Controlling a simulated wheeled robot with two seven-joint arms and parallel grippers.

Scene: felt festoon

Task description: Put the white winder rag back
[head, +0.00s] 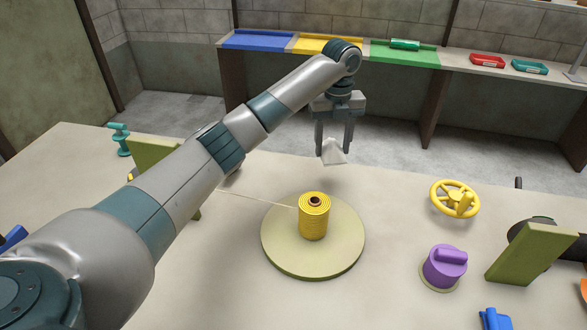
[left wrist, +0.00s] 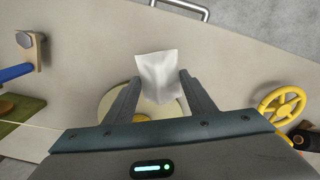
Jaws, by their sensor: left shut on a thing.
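The white winder rag (head: 333,152) hangs from my left gripper (head: 334,148), near the table's far edge in the head view. The gripper is shut on it and holds it in the air, beyond the yellow spool. In the left wrist view the rag (left wrist: 160,75) shows between the two fingertips (left wrist: 158,82), as a creased white cloth. My right gripper is in neither view.
A yellow spool (head: 314,218) stands on a round pale disc (head: 285,258), with a thread running left. A yellow handwheel (head: 455,199), a purple knob (head: 444,266) and an olive panel (head: 530,254) stand right. A back shelf holds blue (head: 258,40), yellow (head: 328,45) and green (head: 404,54) sections.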

